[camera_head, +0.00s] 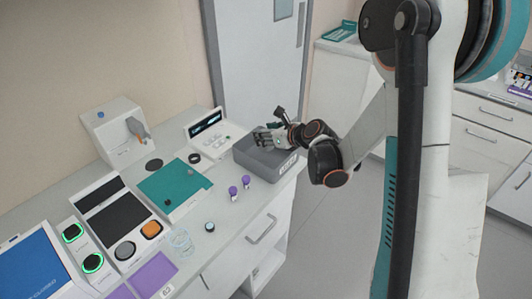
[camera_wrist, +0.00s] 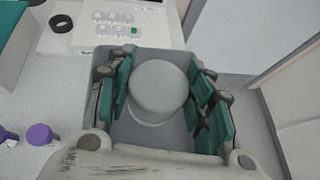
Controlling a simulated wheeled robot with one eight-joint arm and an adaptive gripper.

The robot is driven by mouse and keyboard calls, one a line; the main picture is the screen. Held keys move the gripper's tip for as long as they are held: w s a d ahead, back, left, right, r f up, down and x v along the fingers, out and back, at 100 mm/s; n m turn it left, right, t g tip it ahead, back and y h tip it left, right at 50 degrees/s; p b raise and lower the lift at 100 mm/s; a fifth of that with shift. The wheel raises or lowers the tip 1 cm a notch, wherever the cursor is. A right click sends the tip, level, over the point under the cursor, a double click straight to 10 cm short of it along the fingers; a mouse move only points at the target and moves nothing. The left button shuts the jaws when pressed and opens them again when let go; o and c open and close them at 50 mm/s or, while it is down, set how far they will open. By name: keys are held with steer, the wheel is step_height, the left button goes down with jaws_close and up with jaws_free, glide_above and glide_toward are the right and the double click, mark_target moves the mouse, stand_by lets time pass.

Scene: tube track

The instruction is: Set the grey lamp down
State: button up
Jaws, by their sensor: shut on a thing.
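The grey lamp (camera_wrist: 158,86) shows in the wrist view as a round, smooth grey top. It sits between the teal finger pads of my gripper (camera_wrist: 165,98), which is shut on it. In the head view my gripper (camera_head: 268,138) is at the grey bin (camera_head: 265,172), over its open top, at the right end of the counter. The bin's grey floor and walls (camera_wrist: 100,56) show around the lamp in the wrist view. The lamp's underside is hidden, so I cannot tell whether it touches the bin floor.
Two purple-capped vials (camera_head: 239,187) stand left of the bin. A teal mat (camera_head: 172,187) with small dark items, a white panel (camera_head: 207,134) and a black ring (camera_wrist: 61,23) are nearby. The counter's front edge is close, with open floor beyond.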

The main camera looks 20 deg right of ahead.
mark_target(272, 149)
steer(key=shift+f+b, duration=0.75)
steer(key=shift+f, duration=2.45)
steer(key=shift+f, duration=0.1)
steer(key=o, duration=1.1)
steer(key=shift+s+d+r, duration=0.2)
steer(key=shift+s+r, duration=0.1)
steer(key=p+v, duration=0.2)
steer(key=v, duration=0.9)
steer(key=shift+s, duration=0.2)
